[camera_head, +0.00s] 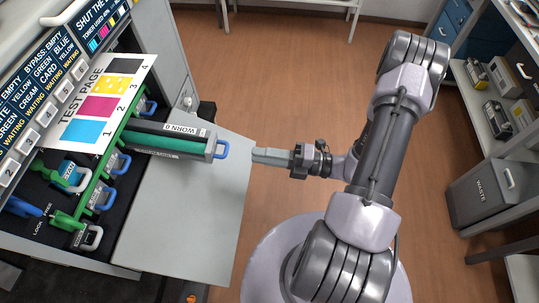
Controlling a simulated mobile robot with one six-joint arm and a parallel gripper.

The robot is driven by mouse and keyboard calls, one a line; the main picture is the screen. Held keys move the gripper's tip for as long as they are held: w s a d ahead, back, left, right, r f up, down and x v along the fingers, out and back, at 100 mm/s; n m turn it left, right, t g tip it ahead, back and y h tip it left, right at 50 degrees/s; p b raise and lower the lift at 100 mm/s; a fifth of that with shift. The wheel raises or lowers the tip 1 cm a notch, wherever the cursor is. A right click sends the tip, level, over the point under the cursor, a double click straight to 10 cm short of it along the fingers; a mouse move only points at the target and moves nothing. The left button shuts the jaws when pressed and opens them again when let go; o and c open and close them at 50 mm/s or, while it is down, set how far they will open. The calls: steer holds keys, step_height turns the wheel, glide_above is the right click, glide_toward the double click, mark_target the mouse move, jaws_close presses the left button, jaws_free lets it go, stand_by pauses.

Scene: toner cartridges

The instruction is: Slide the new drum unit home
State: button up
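A long drum unit (172,141) with a green roller and a label that seems to read "WORN" sticks out of the printer over the lowered grey door (190,220). Its blue handle (222,149) faces my gripper. My gripper (256,155) points left, just right of the handle and apart from it, near the door's edge. Nothing shows held in it. Its fingers look like one block from here, so their opening is unclear. I cannot make out a drum unit marked as new.
Toner cartridges with blue and white handles sit in the printer bay, beside a green lever (66,220). A test page (108,98) lies above them. Cartridge-like units (497,120) stand on the right shelf. A grey waste bin (485,193) is below.

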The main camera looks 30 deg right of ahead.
mark_target(227, 150)
steer(key=x, duration=0.9)
steer(key=shift+a+r, duration=0.15)
steer(key=shift+r, duration=0.15)
jaws_close()
steer(key=shift+s, duration=0.1)
stand_by(1.0)
